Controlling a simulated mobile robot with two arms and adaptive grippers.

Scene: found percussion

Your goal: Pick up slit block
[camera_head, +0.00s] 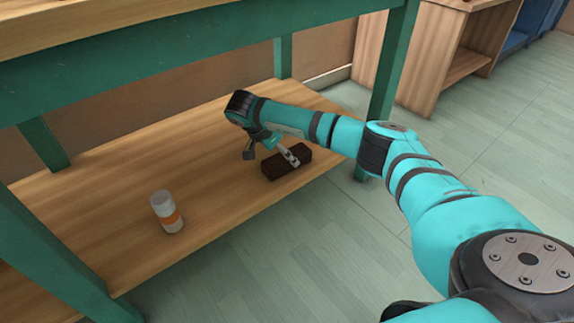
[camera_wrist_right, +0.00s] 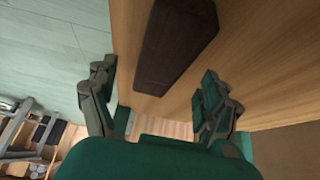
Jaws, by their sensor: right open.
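The slit block is a dark brown rectangular block (camera_head: 286,162) lying on the lower wooden shelf near its front edge. My right gripper (camera_head: 271,157) is at the block, with its fingers open. In the right wrist view the block (camera_wrist_right: 174,45) lies ahead, between the lines of the two spread fingers of the gripper (camera_wrist_right: 160,95). Its near end is close to the fingertips, and no finger is seen touching it. My left gripper is not in view.
A white and orange can (camera_head: 167,211) stands on the lower shelf (camera_head: 110,213) to the left. The green table frame (camera_head: 55,255) and the upper top (camera_head: 120,20) surround the shelf. Open floor (camera_head: 270,270) lies in front.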

